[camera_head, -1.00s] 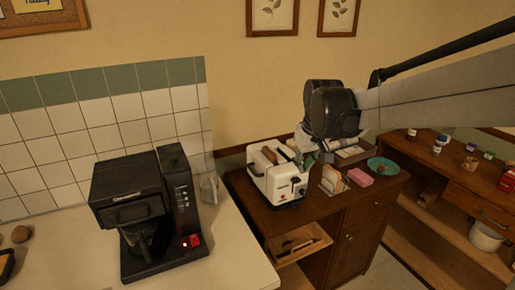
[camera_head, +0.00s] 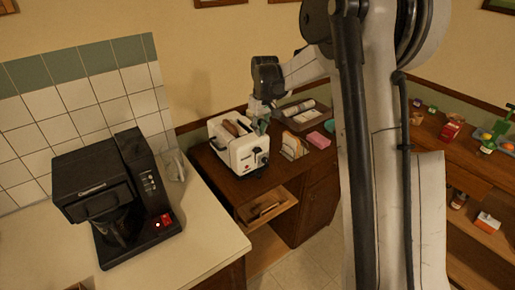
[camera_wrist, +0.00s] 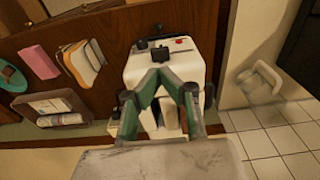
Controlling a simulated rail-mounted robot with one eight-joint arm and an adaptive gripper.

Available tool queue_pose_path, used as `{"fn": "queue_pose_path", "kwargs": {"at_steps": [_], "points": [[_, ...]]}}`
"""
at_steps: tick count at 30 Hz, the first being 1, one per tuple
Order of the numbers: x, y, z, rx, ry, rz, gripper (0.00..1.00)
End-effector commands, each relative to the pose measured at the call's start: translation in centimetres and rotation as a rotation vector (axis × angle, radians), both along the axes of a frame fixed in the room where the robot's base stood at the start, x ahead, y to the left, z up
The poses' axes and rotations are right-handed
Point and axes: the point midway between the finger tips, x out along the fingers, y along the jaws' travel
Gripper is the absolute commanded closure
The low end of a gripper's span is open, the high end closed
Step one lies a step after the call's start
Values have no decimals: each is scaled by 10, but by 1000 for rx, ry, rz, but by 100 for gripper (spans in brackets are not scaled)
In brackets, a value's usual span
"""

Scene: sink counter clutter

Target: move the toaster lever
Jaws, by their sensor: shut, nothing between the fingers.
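The white toaster (camera_head: 243,157) stands on the wooden cabinet, with brown bread showing in its top slot. Dark controls are on its right-hand end in the head view. In the wrist view the toaster (camera_wrist: 140,68) shows a black lever knob (camera_wrist: 160,61) sticking out of its end face and a small red mark beside it. My gripper (camera_wrist: 163,77) has its green fingertips together, empty, over the toaster top and close to the knob. I cannot tell if they touch it. In the head view my gripper (camera_head: 261,124) is small and partly hidden at the toaster's back right.
A card holder (camera_head: 294,146), a pink block (camera_head: 318,140) and a tray (camera_head: 297,110) lie right of the toaster. A coffee maker (camera_head: 118,200) stands on the counter at the left. An open drawer (camera_head: 266,212) sticks out below. My arm covers the middle right.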

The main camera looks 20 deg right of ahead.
Motion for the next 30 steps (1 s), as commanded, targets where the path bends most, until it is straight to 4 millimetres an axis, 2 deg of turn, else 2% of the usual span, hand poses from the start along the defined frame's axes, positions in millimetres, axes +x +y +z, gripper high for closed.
{"fn": "queue_pose_path", "kwargs": {"at_steps": [17,30], "points": [[1,0,-7,0,1,0,100],[5,1,-53,0,1,0,100]]}}
